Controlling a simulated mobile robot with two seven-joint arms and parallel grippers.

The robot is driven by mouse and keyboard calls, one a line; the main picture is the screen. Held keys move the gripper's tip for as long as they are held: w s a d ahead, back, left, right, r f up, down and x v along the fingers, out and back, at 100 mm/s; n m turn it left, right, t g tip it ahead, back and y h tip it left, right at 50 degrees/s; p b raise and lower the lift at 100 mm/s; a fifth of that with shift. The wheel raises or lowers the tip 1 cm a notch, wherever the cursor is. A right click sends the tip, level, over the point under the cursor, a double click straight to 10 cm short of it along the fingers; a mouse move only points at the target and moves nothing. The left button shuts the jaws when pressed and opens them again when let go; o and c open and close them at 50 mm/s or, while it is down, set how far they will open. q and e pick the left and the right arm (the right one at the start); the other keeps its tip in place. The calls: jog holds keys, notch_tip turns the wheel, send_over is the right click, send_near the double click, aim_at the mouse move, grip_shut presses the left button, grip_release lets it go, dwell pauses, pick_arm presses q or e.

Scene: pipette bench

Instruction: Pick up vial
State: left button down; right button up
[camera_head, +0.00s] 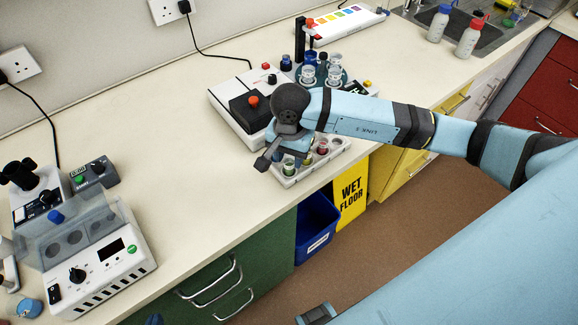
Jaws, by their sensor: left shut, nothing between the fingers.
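Several small vials stand in a pale rack (318,169) near the front edge of the bench. One vial with green contents (289,168) is at the near left end, and one with red contents (323,148) is further right. My left gripper (264,162) is over the rack's left end, its fingers shut and empty. The wrist and fingers hide the rack's back left part, and I cannot tell whether they touch a vial.
A white device with a red knob (228,110) stands right behind the gripper. A carousel of glass vessels (329,75) is behind the arm. A centrifuge-like device (105,275) is at lower left. The bench between is clear. A blue bin (315,222) stands below.

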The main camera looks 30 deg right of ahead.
aim_at(289, 169)
notch_tip(289, 169, down, 4)
jog(key=shift+w+f+p, duration=0.1)
jog(key=shift+p, duration=0.25)
jog(key=c, duration=0.7)
